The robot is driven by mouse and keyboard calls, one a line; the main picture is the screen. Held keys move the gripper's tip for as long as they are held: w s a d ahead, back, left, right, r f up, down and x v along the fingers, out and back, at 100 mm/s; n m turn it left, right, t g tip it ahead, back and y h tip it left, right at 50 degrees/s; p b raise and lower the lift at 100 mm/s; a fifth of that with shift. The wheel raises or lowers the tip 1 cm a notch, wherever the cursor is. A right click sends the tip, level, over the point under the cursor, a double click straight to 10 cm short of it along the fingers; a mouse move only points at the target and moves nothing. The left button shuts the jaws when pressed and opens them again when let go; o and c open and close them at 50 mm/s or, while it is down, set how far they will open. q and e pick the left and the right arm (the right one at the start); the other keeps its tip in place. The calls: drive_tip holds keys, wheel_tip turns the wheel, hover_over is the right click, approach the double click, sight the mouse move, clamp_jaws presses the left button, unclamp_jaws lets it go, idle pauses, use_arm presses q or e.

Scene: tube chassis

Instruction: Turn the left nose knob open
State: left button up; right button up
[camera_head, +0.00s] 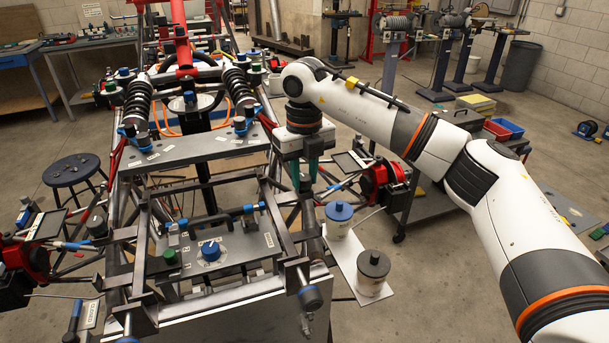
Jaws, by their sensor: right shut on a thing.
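The tube chassis (265,190) stands in front of me. My right gripper (305,186) points down at the right side of its front frame, above a dark tube. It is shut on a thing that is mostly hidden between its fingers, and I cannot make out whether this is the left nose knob. A blue knob (210,252) with a white pointer mark sits on the grey front plate (247,246). A green knob (169,256) sits left of it. A blue-capped end (310,298) shows low on the right tube. My left gripper is not in view.
Two lidded pots, one blue (339,212) and one dark (374,264), stand on a white board right of the chassis. A red reel (380,180) is close to my right arm. A round stool (72,170) stands left. Floor at lower right is partly clear.

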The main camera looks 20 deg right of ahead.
sight(304, 177)
drive_tip(key=shift+r+m, duration=0.1)
drive_tip(key=shift+m, duration=0.7)
drive_tip(key=shift+w, duration=0.1)
drive_tip(key=o, duration=1)
drive_tip(key=shift+c, duration=0.2)
wheel_tip(304, 177, up, 12)
drive_tip(key=b, duration=0.1)
drive_tip(key=shift+b, duration=0.35)
